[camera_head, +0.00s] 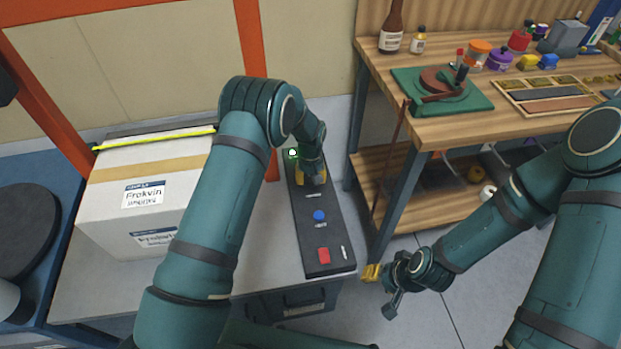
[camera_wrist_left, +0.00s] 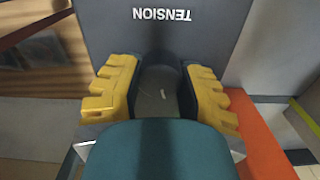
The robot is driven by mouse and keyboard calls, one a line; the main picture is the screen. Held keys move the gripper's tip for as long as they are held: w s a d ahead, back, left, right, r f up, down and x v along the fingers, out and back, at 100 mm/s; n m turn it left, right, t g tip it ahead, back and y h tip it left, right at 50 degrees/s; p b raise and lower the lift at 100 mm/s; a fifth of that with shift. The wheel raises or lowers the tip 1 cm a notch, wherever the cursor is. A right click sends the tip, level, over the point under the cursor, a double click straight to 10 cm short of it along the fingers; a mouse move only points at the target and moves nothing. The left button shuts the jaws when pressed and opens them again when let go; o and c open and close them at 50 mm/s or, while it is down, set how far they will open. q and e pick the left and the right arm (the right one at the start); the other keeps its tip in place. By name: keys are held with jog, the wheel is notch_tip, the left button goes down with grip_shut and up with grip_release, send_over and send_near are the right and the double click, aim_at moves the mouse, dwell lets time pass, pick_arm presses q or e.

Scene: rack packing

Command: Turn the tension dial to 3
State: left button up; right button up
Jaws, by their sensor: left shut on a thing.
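The dark control panel (camera_head: 305,235) stands on the light grey worktop in the head view. My left gripper (camera_head: 312,178) reaches down over its far end and covers the dial there. In the left wrist view, my left gripper (camera_wrist_left: 160,92) has its yellow fingers on both sides of the dark tension dial (camera_wrist_left: 162,97), shut on it. A short pale line shows on the dial. The word TENSION (camera_wrist_left: 161,14) appears upside down beside it. No scale numbers can be read. My right gripper (camera_head: 371,272) hangs empty beside the panel; its finger opening is unclear.
A white box (camera_head: 105,215) with a yellow strap stands left. A wooden workbench (camera_head: 440,115) with bottles and jars stands right.

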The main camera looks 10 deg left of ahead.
aim_at(310, 178)
pick_arm(q)
jog(key=shift+s+f+m, duration=0.1)
jog(key=shift+m, duration=1.5)
jog(key=o, duration=1.3)
jog(key=shift+c, duration=0.2)
notch_tip(310, 178, up, 12)
